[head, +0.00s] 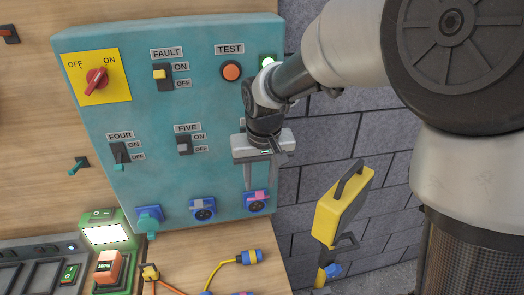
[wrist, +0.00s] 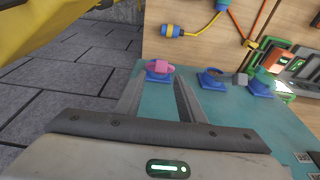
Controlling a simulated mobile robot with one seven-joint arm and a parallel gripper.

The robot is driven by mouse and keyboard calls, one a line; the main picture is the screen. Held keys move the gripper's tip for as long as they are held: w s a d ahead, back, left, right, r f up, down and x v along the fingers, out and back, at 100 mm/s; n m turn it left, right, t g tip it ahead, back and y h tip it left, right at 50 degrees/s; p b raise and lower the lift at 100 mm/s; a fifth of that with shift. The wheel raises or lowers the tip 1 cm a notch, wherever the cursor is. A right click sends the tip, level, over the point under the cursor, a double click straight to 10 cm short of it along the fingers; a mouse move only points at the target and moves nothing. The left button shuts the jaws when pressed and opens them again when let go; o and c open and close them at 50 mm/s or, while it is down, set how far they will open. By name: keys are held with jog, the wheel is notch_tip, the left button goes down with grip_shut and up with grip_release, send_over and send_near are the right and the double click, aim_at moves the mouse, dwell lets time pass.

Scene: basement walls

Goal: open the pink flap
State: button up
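The pink flap (head: 259,195) is on the rightmost blue socket (head: 256,206), low on the teal control panel (head: 220,130). Dark round contacts show just below the flap; I cannot tell how far it is raised. My gripper (head: 262,186) points down along the panel, with its fingertips close above the flap. Its two fingers are apart with nothing between them. In the wrist view the pink flap (wrist: 160,67) shows just beyond my gripper (wrist: 160,80), between the fingertips. I cannot tell whether a finger touches it.
Switches and an orange button (head: 231,70) are above. A yellow box (head: 342,206) is to the right. Cables with a yellow-blue connector (head: 249,256) lie below.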

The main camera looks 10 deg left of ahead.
jog(key=a+v, duration=0.1)
jog(key=v, duration=1.2)
jog(key=shift+d, duration=0.5)
jog(key=s+d+f+m+t, duration=0.2)
jog(key=s+d+m+t, duration=0.1)
jog(key=s+d, duration=1.3)
jog(key=d, duration=0.3)
jog(key=shift+s+m+h, duration=0.2)
jog(key=shift+m+h, duration=0.1)
jog(key=shift+h, duration=0.1)
